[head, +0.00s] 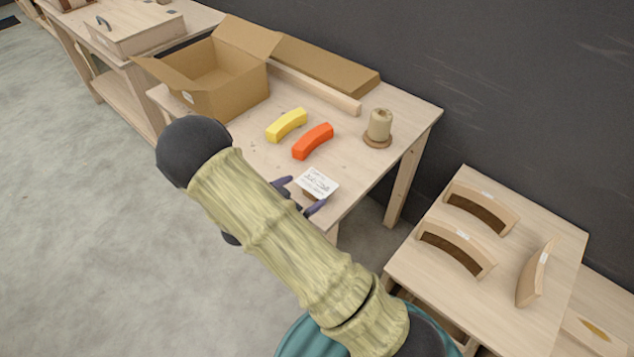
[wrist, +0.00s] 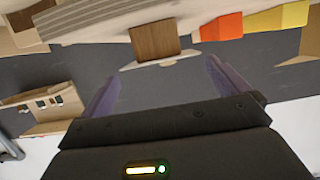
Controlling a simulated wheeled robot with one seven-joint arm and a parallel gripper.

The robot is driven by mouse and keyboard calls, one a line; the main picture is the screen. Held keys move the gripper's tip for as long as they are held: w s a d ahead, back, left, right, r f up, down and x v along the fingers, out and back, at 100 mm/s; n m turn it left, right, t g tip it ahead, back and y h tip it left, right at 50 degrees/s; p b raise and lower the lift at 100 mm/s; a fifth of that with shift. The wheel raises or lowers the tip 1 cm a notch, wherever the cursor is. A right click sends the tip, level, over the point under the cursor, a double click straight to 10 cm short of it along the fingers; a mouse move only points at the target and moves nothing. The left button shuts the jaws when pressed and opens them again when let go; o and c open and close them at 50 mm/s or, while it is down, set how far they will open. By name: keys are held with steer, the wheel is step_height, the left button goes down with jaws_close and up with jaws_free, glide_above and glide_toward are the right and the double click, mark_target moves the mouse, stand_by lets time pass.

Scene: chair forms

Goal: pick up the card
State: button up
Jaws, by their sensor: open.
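The card (head: 317,182) is a small white sheet with dark print near the front end of the middle workbench. A small brown block shows under its near edge. In the wrist view, which looks upside down, the brown block (wrist: 154,41) has a thin pale strip (wrist: 163,63) along it, which looks like the card seen edge-on. My gripper (head: 300,194) is open, its purple fingers on either side of the card's near edge. In the wrist view the fingers of my gripper (wrist: 162,70) are apart, with the block and strip ahead between them. I cannot tell whether they touch the card.
An orange curved piece (head: 313,141) and a yellow one (head: 287,125) lie behind the card. A spool (head: 379,127) stands to the right, an open cardboard box (head: 205,80) at the back left. A lower table (head: 440,275) with curved wooden pieces is at right.

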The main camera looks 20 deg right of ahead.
mark_target(318, 182)
steer(key=p+x, duration=0.1)
steer(key=x, duration=0.4)
steer(key=shift+w, duration=0.15)
stand_by(0.3)
steer(key=c, duration=0.8)
step_height(318, 182, up, 10)
